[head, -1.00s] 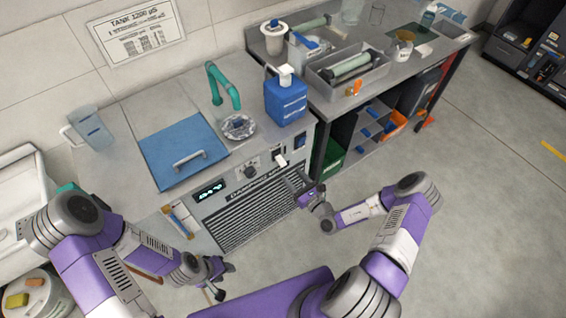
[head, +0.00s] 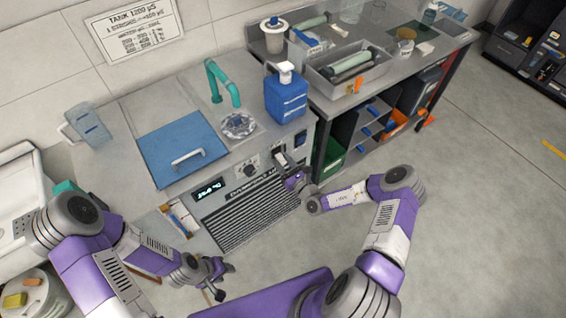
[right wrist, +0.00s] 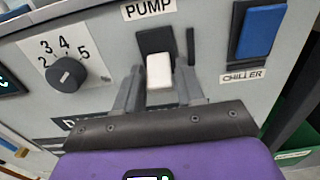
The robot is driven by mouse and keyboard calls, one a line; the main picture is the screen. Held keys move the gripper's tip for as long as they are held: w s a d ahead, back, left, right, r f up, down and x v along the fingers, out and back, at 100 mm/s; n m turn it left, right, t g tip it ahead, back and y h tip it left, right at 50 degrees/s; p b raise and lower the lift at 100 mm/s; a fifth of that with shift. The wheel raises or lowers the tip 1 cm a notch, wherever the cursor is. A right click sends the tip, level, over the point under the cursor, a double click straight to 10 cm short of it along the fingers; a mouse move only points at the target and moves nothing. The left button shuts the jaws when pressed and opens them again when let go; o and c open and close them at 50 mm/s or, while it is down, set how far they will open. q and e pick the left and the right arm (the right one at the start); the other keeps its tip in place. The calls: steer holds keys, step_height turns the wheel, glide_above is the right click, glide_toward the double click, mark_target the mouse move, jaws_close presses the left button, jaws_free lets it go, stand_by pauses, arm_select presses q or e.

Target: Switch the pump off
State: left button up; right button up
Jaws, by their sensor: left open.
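The pump switch (right wrist: 159,70) shows in the right wrist view under the PUMP label. It has a black housing and a white lever that stands out over the housing's lower part. My right gripper (right wrist: 158,88) is open in front of the panel, with one finger on each side of the lever and narrow gaps between. Contact cannot be made out. In the head view my right gripper (head: 284,166) is at the panel's upper right and largely hides the switch. My left gripper (head: 218,278) is open and empty, low in front of the unit.
A blue CHILLER switch (right wrist: 258,32) sits right of the pump switch. A black dial (right wrist: 67,75) is to its left. A blue bottle (head: 286,97) stands on the top above the panel. Floor to the right is clear.

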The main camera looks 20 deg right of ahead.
jaws_close()
steer(key=shift+w+f+t+b, duration=0.1)
steer(key=shift+f+t+b, duration=0.35)
steer(key=shift+t, duration=0.15)
steer(key=shift+r+t+y, duration=0.1)
steer(key=shift+t+y, duration=0.2)
steer(key=shift+o, duration=1.7)
jaws_free()
steer(key=p+v, duration=0.1)
steer(key=v, duration=0.6)
steer(key=shift+s, duration=0.25)
